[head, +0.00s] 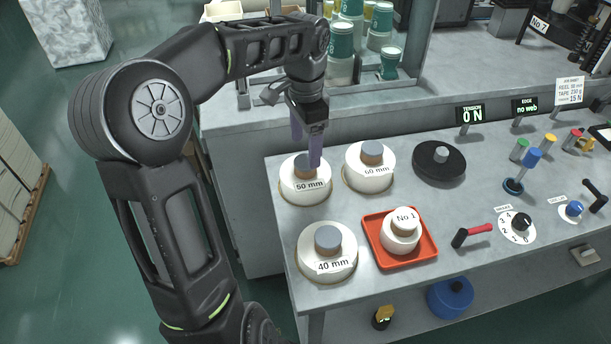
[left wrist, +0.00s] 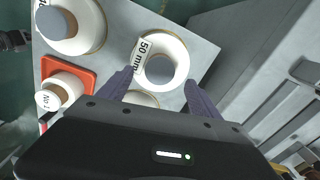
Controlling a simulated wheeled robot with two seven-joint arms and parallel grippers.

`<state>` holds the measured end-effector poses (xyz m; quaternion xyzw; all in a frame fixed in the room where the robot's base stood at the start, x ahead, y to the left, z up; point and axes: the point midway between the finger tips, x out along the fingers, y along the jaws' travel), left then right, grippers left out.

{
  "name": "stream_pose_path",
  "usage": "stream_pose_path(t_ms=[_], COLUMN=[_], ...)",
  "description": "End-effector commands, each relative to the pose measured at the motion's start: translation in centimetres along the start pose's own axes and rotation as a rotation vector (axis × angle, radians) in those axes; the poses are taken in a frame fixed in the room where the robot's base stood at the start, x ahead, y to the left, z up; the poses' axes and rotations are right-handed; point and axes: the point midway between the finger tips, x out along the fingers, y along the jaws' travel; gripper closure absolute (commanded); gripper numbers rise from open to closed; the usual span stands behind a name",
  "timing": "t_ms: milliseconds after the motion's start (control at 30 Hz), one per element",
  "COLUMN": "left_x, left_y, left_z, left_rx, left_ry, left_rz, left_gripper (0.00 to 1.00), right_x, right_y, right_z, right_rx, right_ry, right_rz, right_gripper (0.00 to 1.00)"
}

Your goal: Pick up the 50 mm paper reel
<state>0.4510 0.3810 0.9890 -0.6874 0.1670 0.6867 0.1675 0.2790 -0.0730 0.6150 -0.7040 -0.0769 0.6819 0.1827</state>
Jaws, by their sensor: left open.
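The 50 mm paper reel (head: 297,190) is a white roll with a brown and grey core and a "50 mm" label. It sits at the back left of the grey table. My left gripper (head: 306,150) is open above it, with its purple fingers pointing down and one finger overlapping the core in the head view. In the left wrist view the 50 mm reel (left wrist: 176,50) lies ahead, between and beyond the two spread fingertips (left wrist: 160,88). I cannot tell whether a finger touches it. My right gripper is not in view.
The 60 mm reel (head: 380,181) stands just right, the 40 mm reel (head: 311,262) in front. A red tray (head: 376,250) holds a small reel marked No 1 (head: 396,241). A raised ledge with cups (head: 341,45) runs along the back.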

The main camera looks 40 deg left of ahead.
Motion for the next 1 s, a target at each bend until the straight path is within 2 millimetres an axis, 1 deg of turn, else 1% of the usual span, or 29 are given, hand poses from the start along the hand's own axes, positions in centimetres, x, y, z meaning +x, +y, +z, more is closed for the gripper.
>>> stream_pose_path(t_ms=[167, 300, 400, 1000], left_x=[2.0, 4.1, 4.9, 5.0], left_y=[0.1, 0.1, 0.1, 0.1], left_z=[0.1, 0.0, 0.0, 0.0], left_rx=[0.000, 0.000, 0.001, 0.000], left_ry=[-0.004, -0.003, -0.002, -0.001], left_rz=[0.005, 0.004, 0.002, 0.001], left_gripper=[0.26, 0.26, 0.26, 0.26], right_x=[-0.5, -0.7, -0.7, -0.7], right_y=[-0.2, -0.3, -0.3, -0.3], right_z=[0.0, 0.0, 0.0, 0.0], right_rx=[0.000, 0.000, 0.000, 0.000], right_ry=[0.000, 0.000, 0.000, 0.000], right_rz=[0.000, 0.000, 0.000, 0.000], right_gripper=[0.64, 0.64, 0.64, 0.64])
